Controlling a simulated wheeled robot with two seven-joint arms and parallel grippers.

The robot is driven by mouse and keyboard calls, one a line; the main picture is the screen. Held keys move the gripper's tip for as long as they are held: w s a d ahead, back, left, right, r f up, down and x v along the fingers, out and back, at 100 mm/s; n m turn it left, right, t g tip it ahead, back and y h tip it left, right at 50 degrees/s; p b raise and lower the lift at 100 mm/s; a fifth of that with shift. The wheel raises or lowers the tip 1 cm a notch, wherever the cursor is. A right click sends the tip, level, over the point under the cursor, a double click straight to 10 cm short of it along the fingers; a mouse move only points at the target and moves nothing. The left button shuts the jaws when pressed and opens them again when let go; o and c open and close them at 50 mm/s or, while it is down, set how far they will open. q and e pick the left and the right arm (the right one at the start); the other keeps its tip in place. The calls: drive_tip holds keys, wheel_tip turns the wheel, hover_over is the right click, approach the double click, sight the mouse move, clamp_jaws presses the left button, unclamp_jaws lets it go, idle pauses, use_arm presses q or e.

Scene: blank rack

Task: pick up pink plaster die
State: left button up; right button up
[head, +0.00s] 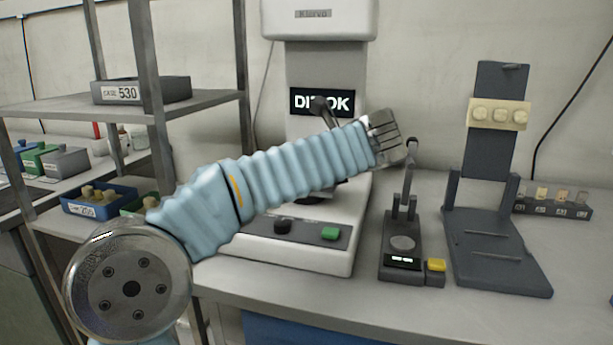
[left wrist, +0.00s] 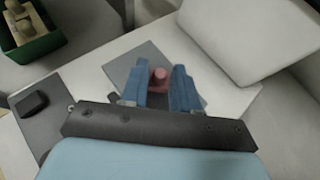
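The pink plaster die (left wrist: 160,78) shows in the left wrist view as a small pink block with a round knob. It stands over a dark grey plate. My left gripper (left wrist: 160,64) has its two blue fingers apart, one on each side of the die. A narrow gap seems to lie beside the die, but contact is hard to judge. In the head view my blue-sleeved left arm crosses in front of the white press (head: 320,70); I cannot make out the left fingers or the die there. My right gripper is in neither view.
A black gauge (head: 402,241) with a yellow button and a dark stand (head: 497,250) are on the bench to the right. A rack of small blocks (head: 550,209) is behind. Shelving with a grey bin (head: 140,90) and a blue bin (head: 97,203) stands left.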

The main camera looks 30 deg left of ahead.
use_arm(q)
clamp_jaws()
